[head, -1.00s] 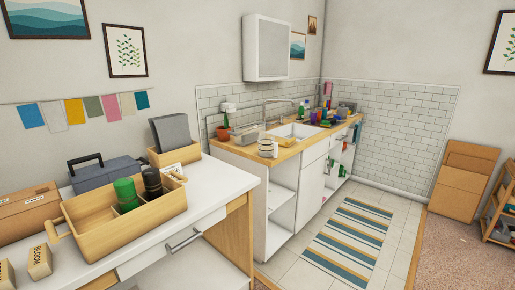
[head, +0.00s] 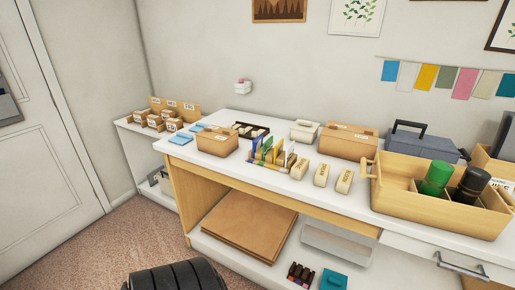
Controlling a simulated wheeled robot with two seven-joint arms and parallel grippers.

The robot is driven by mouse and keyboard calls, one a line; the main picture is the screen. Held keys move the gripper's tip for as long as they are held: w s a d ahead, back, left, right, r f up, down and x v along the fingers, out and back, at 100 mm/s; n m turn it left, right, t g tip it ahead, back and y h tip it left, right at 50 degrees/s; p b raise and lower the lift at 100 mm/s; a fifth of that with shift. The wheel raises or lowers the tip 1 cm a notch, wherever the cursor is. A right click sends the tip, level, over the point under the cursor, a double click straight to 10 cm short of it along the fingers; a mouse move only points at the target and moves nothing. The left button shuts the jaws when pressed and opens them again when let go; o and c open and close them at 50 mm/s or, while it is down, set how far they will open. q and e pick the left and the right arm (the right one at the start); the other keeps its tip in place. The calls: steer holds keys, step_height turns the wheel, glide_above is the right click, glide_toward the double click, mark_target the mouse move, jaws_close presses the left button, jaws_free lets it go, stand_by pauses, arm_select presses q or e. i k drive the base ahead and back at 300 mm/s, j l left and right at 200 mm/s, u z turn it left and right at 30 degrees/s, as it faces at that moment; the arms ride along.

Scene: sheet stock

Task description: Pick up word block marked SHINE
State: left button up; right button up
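Neither of my grippers is in view.
A wooden caddy (head: 428,208) with a green-lidded jar (head: 437,178) and a black one (head: 471,185) stands right of the blocks. A card holder (head: 271,155) stands left of them. A cardboard box (head: 348,141) is behind. The worktop's front edge is close.

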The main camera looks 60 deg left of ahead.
mark_target(300, 167)
steer(key=u, duration=1.5)
steer(key=i+l+z, duration=0.4)
steer(key=i+l, duration=0.2)
